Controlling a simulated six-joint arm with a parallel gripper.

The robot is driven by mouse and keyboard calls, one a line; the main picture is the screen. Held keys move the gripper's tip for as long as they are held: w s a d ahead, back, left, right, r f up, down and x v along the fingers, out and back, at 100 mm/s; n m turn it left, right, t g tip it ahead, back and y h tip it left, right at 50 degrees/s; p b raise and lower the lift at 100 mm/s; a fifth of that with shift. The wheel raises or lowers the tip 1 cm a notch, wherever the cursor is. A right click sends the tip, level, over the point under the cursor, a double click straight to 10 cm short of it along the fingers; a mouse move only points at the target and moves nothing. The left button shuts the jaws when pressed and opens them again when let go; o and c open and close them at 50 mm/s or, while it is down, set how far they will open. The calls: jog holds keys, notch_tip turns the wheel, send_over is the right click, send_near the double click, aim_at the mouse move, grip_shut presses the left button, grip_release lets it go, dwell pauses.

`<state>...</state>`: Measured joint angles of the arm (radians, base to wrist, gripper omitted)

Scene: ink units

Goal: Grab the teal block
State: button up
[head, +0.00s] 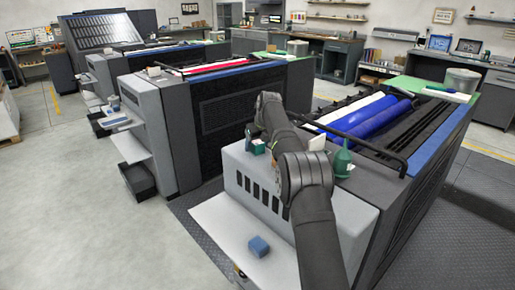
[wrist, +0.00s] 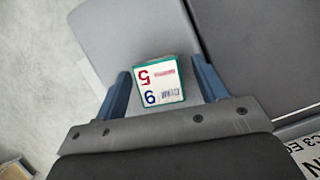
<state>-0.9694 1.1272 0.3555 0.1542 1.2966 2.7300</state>
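The teal block (wrist: 160,85) shows in the wrist view with a white top face bearing the numbers 5 and 9 and teal edges. It lies between the two blue fingers of my gripper (wrist: 160,67), with a gap on each side. My gripper is open and holds nothing. In the head view a small teal shape (head: 258,146) sits on the near grey press end, beside my arm; it appears to be the block. My fingers are hard to make out there.
A green bottle-like item (head: 342,160) and a white item (head: 318,143) stand on the near press (head: 350,225), right of my arm. Blue rollers (head: 372,118) lie behind a black rail.

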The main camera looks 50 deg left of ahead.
jog(key=c, duration=0.9)
jog(key=shift+r, duration=0.15)
